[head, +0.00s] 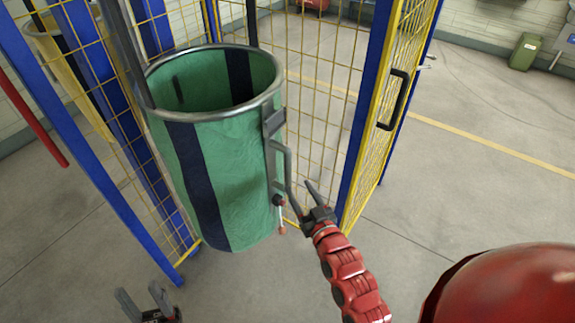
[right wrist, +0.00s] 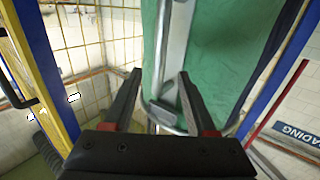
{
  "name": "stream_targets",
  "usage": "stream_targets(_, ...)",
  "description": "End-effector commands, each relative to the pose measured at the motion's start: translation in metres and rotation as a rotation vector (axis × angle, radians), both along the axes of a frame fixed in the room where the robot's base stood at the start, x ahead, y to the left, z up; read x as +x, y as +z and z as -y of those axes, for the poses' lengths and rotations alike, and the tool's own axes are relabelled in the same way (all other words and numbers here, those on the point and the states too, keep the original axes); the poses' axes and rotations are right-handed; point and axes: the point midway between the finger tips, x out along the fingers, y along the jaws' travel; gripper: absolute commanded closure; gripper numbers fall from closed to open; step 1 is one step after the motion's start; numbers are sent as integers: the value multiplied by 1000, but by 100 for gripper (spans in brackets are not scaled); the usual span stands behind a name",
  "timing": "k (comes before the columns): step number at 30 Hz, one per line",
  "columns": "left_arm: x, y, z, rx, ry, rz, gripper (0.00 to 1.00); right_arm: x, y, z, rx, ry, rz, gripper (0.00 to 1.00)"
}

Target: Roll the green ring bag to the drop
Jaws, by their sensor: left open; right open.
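The green ring bag (head: 228,170) hangs upright by its metal top ring inside the mesh cage. It has dark blue stripes, and its mouth is open. A grey metal handle (head: 289,175) runs down its right side. In the right wrist view the green cloth (right wrist: 225,60) fills the upper middle, with the handle's bar (right wrist: 163,50) in front of it. My right gripper (head: 313,197) is open at the handle's lower end. In its wrist view the bar shows between the fingers; I cannot tell if they touch it. My left gripper (head: 140,291) is open and empty, low at the bottom left.
Yellow mesh panels with blue posts (head: 365,110) stand close to the right of and behind the bag. A panel edge has a black handle (head: 394,100). A yellow bag (head: 72,75) hangs at the left. A green bin (head: 525,51) stands far right. The floor at right is clear.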

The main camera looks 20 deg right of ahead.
Motion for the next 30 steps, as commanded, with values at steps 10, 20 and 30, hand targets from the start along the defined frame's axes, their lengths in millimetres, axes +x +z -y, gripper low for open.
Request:
stream_targets(10,0,28,0,0,0,0,50,67,5,-6,0,2,2,43)
stream_targets(20,0,34,0,0,0,0,50,89,2,-7,-1,0,3,43)
stream_targets(30,0,33,0,0,0,0,50,89,1,-7,0,0,2,61)
